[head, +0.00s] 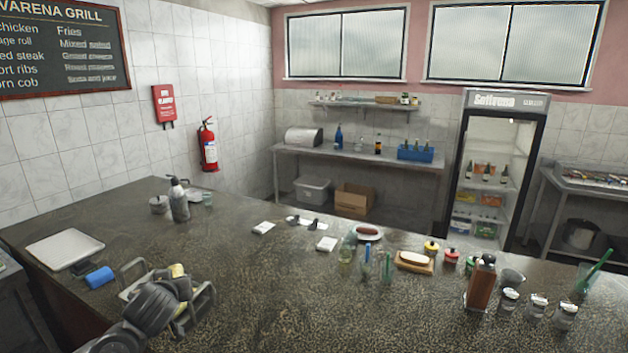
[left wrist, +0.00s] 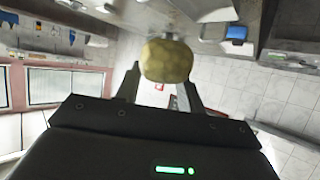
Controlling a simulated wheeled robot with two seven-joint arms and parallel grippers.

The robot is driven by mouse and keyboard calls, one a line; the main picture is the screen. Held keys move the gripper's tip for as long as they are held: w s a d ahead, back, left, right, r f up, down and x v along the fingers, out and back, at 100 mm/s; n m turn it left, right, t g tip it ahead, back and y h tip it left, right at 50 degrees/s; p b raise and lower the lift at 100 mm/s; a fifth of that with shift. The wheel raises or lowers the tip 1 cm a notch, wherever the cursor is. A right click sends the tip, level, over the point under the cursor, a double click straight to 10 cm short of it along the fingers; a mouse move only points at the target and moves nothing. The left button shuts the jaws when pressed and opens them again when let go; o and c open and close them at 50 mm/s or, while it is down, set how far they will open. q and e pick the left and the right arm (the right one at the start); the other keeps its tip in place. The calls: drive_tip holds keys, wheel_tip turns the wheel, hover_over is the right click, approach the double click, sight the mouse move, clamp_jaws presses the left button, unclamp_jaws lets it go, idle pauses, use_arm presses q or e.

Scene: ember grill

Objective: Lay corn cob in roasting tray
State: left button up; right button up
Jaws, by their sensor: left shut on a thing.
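A yellow corn cob (head: 179,271) is held between the fingers of my left gripper (head: 168,278). In the left wrist view the cob's rounded, bumpy yellow end (left wrist: 167,61) shows between the two dark fingers, which are shut on it. A greenish-grey metal frame with raised handles, apparently the roasting tray (head: 207,301), is on the counter directly below and around the gripper in the head view. My gripper and arm hide most of its inside. I cannot tell whether the cob touches it. My right gripper is in neither view.
On the speckled counter (head: 290,290), a white board (head: 65,250) and a blue roll (head: 99,277) lie left of the tray. A grey bottle (head: 179,201) stands behind.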

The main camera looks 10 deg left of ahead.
use_arm(q)
drive_tip(key=s+d+r+m+t+h, duration=0.1)
drive_tip(key=d+r, duration=0.3)
drive_tip(key=d, duration=0.5)
drive_tip(key=shift+s+r+m+h, duration=0.15)
drive_tip(key=shift+r+m+h, duration=0.05)
drive_tip(key=shift+m+h, duration=0.35)
drive_tip(key=s+d+r+m+h, duration=0.1)
drive_tip(key=d+r, duration=0.1)
drive_tip(key=d, duration=0.1)
drive_tip(key=s+d+r+h, duration=0.1)
drive_tip(key=s+d+r, duration=0.1)
drive_tip(key=d, duration=0.1)
drive_tip(key=s+d+r+m+h, duration=0.1)
drive_tip(key=d, duration=0.2)
drive_tip(key=shift+s+d+r+m, duration=0.1)
drive_tip(key=shift+s+r+m, duration=0.15)
drive_tip(key=shift+r+m, duration=0.15)
wheel_tip(320, 180, down, 11)
drive_tip(key=b, duration=1.1)
drive_tip(key=shift+s+d, duration=0.2)
drive_tip(key=shift+d, duration=0.05)
drive_tip(key=shift+f, duration=0.1)
drive_tip(key=shift+s, duration=0.1)
